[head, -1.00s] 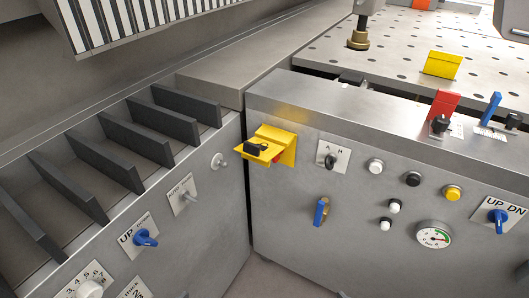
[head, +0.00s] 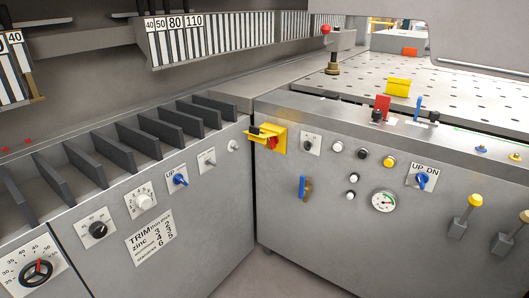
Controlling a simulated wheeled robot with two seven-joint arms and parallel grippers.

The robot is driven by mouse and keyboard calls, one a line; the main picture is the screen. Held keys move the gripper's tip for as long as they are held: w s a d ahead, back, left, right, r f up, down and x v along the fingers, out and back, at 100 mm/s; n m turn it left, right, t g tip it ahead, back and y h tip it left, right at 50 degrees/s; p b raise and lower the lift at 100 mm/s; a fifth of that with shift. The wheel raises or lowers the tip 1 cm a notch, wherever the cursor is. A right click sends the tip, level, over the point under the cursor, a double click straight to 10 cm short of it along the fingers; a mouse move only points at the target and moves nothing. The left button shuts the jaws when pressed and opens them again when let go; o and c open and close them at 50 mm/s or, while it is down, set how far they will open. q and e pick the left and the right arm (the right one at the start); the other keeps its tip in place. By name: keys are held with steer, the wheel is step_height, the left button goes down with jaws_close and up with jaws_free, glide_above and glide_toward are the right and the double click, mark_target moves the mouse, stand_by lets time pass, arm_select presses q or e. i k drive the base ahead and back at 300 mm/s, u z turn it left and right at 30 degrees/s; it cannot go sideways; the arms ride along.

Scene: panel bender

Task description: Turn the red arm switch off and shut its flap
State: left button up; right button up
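A red flap (head: 383,102) stands upright on the top ledge of the right-hand cabinet. A small black switch knob (head: 377,115) sits just in front of it, with a pale label beside it. The knob is too small to tell which way it is set. The flap is raised and does not cover the knob. Neither of my grippers shows in the head view.
A blue flap (head: 418,106) with a black knob (head: 434,116) stands right of the red one. A yellow box (head: 268,137) juts from the cabinet front. The floor in front is clear.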

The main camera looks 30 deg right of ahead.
mark_target(273, 141)
steer(key=z, duration=0.8)
steer(key=i, duration=1.7)
steer(key=u, duration=1)
